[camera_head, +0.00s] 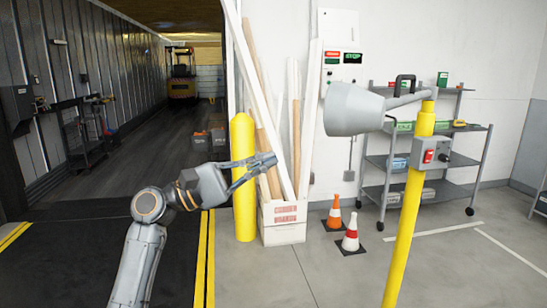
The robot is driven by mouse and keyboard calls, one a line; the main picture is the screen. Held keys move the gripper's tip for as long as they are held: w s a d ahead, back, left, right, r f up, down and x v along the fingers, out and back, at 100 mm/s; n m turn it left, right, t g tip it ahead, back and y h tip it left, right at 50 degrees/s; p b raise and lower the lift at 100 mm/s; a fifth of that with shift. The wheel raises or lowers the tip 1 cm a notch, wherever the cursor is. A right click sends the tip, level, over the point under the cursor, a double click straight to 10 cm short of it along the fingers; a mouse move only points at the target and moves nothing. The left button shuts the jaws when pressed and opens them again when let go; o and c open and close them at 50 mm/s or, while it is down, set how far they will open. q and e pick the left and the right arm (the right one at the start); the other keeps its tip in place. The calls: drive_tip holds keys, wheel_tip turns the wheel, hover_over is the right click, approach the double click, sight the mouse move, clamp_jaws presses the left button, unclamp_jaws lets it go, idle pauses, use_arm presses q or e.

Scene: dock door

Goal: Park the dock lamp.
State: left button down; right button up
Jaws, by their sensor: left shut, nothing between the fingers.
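The dock lamp has a grey cone-shaped head (352,110) that points left. A short grey arm (408,100) joins it to the top of a yellow post (409,215) at the right. A black handle (405,84) shows above the lamp arm. A grey switch box (430,153) with a red switch sits on the post. My left gripper (268,160) is shut and empty. It is left of the lamp head and lower in the picture, apart from it. My right gripper is not in view.
A yellow bollard (243,205) and a white box of long boards (284,232) stand behind my left gripper. Two traffic cones (350,236) stand on the floor left of the post. A wheeled shelf cart (455,165) is behind the post. The trailer opening is at the left.

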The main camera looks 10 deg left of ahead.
use_arm(q)
drive_tip(key=w+d+r+p, duration=0.1)
drive_tip(key=d+r+p, duration=0.2)
drive_tip(key=d, duration=0.6)
drive_tip(key=shift+d+r+p, duration=0.25)
drive_tip(key=shift+r+p, duration=0.15)
drive_tip(key=shift+r, duration=0.05)
